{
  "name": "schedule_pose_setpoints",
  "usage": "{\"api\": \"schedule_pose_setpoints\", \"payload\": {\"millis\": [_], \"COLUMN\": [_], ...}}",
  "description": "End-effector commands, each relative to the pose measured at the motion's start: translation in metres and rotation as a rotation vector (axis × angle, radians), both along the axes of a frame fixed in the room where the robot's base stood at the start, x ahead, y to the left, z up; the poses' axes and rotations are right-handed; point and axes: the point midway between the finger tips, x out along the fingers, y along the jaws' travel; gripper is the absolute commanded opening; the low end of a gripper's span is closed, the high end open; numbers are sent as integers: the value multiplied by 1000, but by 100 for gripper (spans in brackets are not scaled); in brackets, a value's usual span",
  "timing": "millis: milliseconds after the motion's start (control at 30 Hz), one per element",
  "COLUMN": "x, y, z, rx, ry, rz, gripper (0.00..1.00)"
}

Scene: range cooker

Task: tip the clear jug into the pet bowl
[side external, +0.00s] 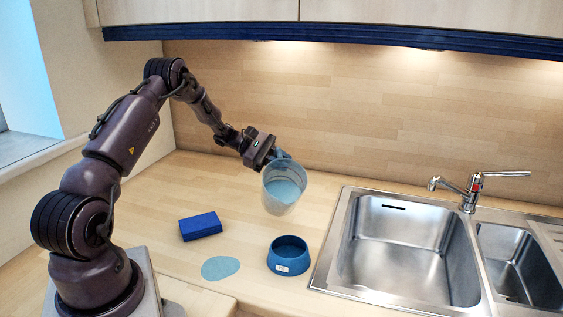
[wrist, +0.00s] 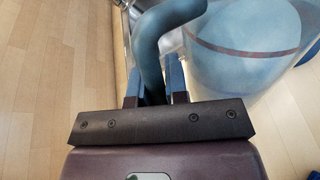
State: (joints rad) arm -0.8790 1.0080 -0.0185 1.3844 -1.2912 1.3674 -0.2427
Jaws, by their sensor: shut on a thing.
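The clear jug (side external: 283,190) is held in the air above the counter, up and slightly to the left of the pet bowl. It holds blue contents and looks tilted a little. My gripper (side external: 273,157) is shut on its blue handle (wrist: 153,45); the jug body shows at the right of the wrist view (wrist: 245,45), with a dark band around it. The blue pet bowl (side external: 289,264) stands upright on the counter with a small white label on its front. Its inside looks blue and I see no contents for certain.
A blue block (side external: 200,226) and a flat light-blue round patch (side external: 220,268) lie on the counter left of the bowl. A steel sink (side external: 405,250) with a tap (side external: 468,190) is to the right. The counter behind the block is clear.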

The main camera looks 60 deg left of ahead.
Motion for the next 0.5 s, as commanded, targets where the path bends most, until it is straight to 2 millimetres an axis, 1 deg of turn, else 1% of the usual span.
{"api": "schedule_pose_setpoints", "payload": {"millis": [167,500], "x": [0,-1], "y": [-1,-4], "z": [2,8], "rx": [9,97], "ry": [-6,-29], "rz": [0,0], "gripper": [0,0]}}
